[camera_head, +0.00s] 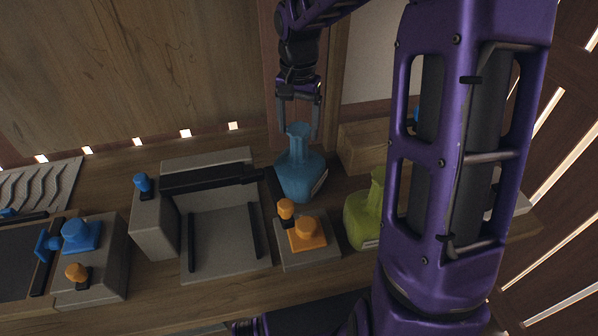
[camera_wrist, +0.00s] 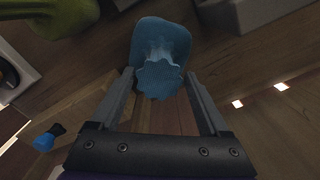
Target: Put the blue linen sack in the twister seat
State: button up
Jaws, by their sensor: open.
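The blue linen sack (camera_head: 300,174) stands upright on the wooden surface, with a narrow neck and flared, crimped mouth. It also shows in the wrist view (camera_wrist: 160,45), with its mouth facing the camera. My gripper (camera_head: 299,130) is open, pointing down over the sack, its fingers either side of the neck. In the wrist view, the fingers (camera_wrist: 158,74) flank the mouth with visible gaps. I cannot tell which fixture is the twister seat; a grey block with orange knobs (camera_head: 306,232) and a grey open-fronted unit (camera_head: 228,240) stand close by.
A green sack (camera_head: 362,215) stands right of the blue one, partly hidden by my arm. A wooden box (camera_head: 362,148) is behind it. A grey block with a blue knob (camera_head: 80,235) stands at the left. A wooden wall rises behind.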

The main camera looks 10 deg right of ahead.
aim_at(299, 161)
notch_tip(299, 161, down, 4)
jog(key=shift+r, duration=0.15)
grip_shut()
dwell(0.4)
dwell(1.0)
